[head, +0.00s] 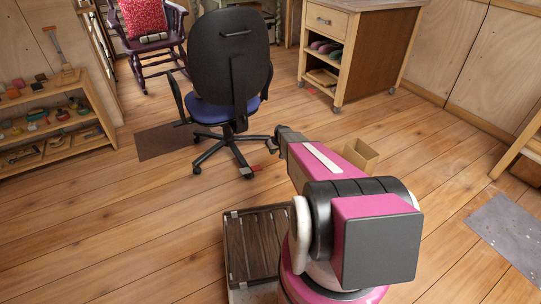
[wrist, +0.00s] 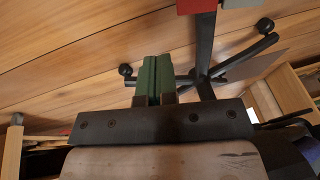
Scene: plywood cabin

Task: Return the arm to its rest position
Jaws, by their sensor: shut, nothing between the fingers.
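My arm (head: 325,165) reaches forward from my body in the head view, its far end close to the office chair's wheeled base. In the wrist view my gripper (wrist: 153,62) shows two green fingers pressed together with nothing between them. In the head view the fingers are hard to make out behind the arm's dark end. The black office chair (head: 230,60) with a blue seat stands just beyond the arm. Its dark legs and casters also show behind the fingers in the wrist view (wrist: 205,75). I cannot tell whether they touch.
A slatted dark tray (head: 232,250) lies beside my base. An open cardboard box (head: 361,154) stands right of the arm. A wheeled cabinet (head: 375,50) is at the back right, a low shelf (head: 60,148) at the left. The plank floor (head: 110,225) is clear at front left.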

